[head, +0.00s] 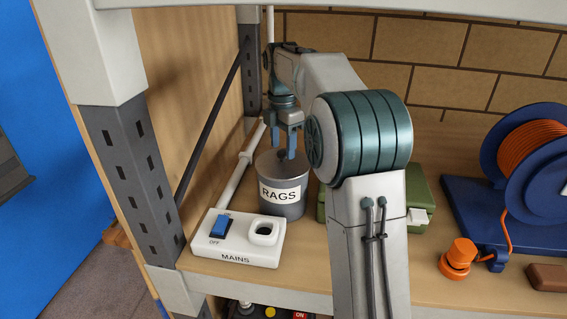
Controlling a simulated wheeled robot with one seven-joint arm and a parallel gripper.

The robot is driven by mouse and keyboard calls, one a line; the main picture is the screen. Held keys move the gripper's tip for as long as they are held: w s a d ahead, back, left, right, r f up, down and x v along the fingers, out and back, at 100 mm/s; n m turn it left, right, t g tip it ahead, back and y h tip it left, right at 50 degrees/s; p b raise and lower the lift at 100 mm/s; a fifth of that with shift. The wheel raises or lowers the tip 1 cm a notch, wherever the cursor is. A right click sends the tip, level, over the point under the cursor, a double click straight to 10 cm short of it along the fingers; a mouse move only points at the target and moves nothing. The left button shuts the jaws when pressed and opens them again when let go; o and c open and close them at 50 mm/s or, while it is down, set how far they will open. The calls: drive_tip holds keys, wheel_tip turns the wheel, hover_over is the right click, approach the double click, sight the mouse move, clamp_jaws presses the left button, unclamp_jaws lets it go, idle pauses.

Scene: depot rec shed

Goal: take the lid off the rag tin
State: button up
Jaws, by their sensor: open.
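The rag tin (283,203) is a grey cylinder with a white "RAGS" label, upright on the wooden shelf left of centre. Its grey lid (267,165) sits on top, with a small dark knob near the middle, partly hidden by my fingers. My gripper (286,150) points down over the lid from above, its blue fingers open at the knob. I cannot tell whether the fingers touch the knob or the lid.
A white MAINS switch box (238,239) stands in front of the tin. A green case (418,190) is behind my arm. An orange cable reel (530,150), an orange plug (458,257) and a brown block (546,277) lie right. A rack post (135,165) bounds the left.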

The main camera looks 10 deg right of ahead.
drive_tip(key=shift+f, duration=0.8)
drive_tip(key=c, duration=1)
